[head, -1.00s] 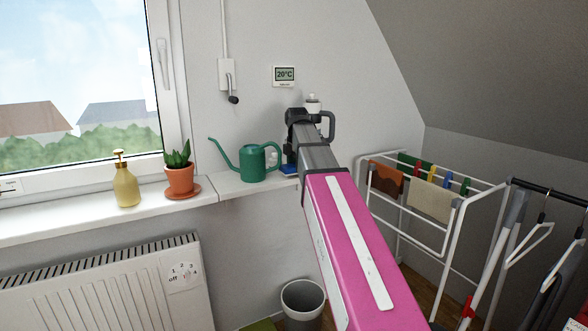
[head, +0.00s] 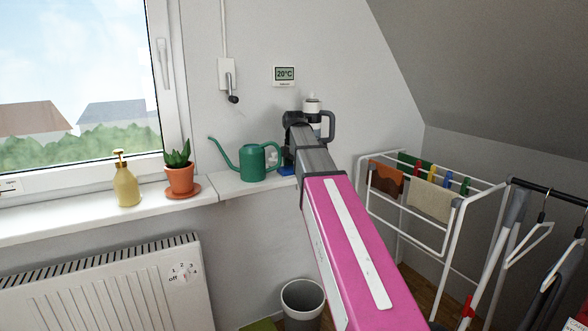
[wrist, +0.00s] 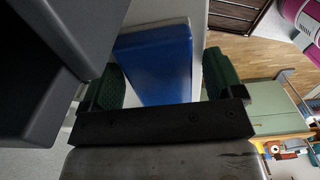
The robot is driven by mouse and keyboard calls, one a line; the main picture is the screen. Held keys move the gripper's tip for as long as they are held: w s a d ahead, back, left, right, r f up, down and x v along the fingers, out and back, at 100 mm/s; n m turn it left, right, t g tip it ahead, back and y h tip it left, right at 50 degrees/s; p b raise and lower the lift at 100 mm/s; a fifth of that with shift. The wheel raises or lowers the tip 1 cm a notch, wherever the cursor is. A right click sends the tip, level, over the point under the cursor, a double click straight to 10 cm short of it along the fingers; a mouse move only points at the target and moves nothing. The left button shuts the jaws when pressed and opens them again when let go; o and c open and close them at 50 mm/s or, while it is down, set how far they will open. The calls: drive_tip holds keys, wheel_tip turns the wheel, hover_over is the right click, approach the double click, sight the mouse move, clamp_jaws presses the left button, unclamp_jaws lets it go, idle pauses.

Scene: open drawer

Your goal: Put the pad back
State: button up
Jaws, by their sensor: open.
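The pad is a blue block (wrist: 155,62) with a pale side, seen in the wrist view between the two green-lined fingers of my gripper (wrist: 165,78). The fingers are open, with one on each side of the pad. I cannot tell whether either finger touches it. In the head view only a small blue part of the pad (head: 286,171) shows at the right end of the white sill, beside the green watering can (head: 252,162). My arm hides the rest of it and most of my gripper.
A plant pot (head: 180,180) and a yellow pump bottle (head: 127,185) stand on the sill (head: 230,188) to the left. A drying rack (head: 440,215) stands at right. A bin (head: 302,300) is on the floor below.

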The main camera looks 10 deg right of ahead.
wheel_tip(320, 180, up, 12)
idle(0.6)
